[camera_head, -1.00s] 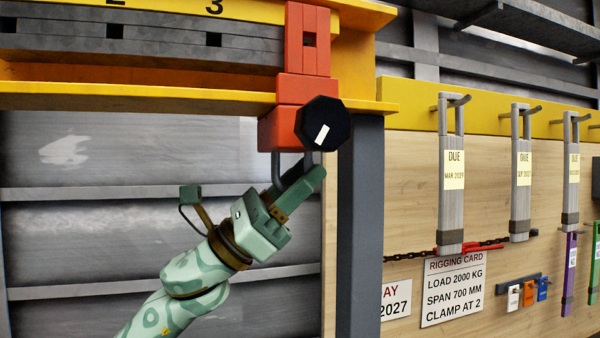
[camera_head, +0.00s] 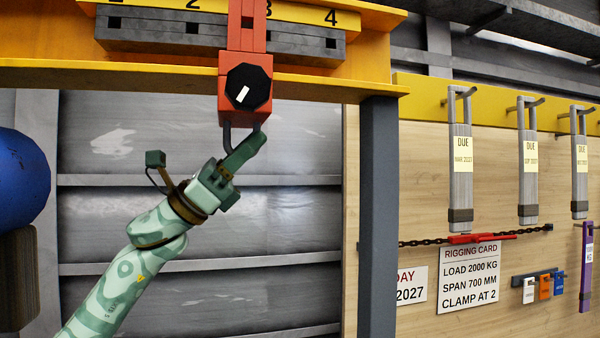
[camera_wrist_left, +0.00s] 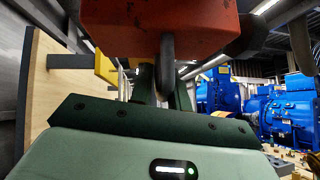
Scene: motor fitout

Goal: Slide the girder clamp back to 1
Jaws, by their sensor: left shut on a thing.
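The red girder clamp (camera_head: 243,100) hangs on the yellow girder (camera_head: 150,77), in front of the grey notched bar (camera_head: 160,33). In the left wrist view the clamp's underside (camera_wrist_left: 160,30) and the shackle (camera_wrist_left: 167,65) show between the fingers. My right gripper is not in view.
A grey post (camera_head: 378,220) holds the girder's right end. Right of it, a board carries grey slings with tags (camera_head: 460,170), a chain (camera_head: 430,242) and a rigging card (camera_head: 470,278) reading clamp at 2. A blue rounded thing (camera_head: 22,185) is at the left.

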